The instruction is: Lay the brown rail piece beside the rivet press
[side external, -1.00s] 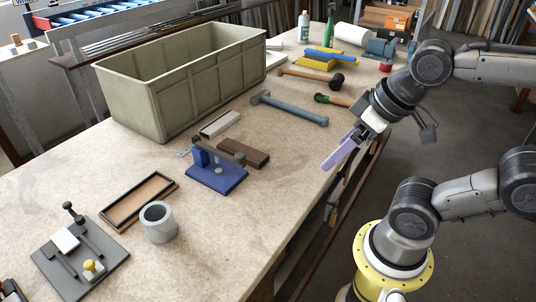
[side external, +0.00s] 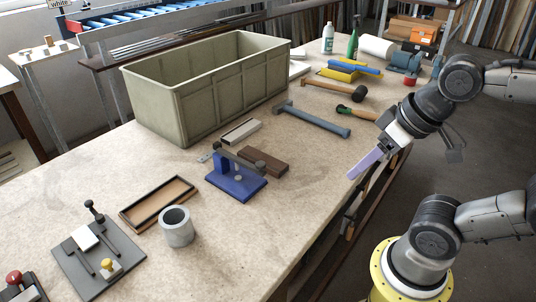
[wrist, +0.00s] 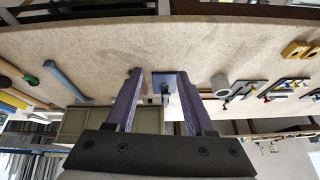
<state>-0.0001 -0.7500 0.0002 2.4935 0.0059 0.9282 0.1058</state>
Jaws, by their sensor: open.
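The brown rail piece (side external: 268,162) lies flat on the bench, close behind the blue rivet press (side external: 238,187) in the side view. The press's grey lever overlaps its left end in the picture, so I cannot tell if they touch. My gripper (side external: 352,177), with purple fingers, is in the air near the bench's right edge, to the right of the rail and press. In the wrist view my gripper (wrist: 160,78) has its fingers wide apart with nothing held. The rivet press (wrist: 158,77) shows between them, at a distance. The rail is not clearly visible there.
A grey-green crate (side external: 215,95) stands behind. A light grey profile (side external: 240,131) lies beyond the rail. A hammer (side external: 315,120) lies to the right. A shallow tray (side external: 128,218), a grey cylinder (side external: 177,232) and a clamp plate (side external: 85,275) are front left. The bench's front middle is clear.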

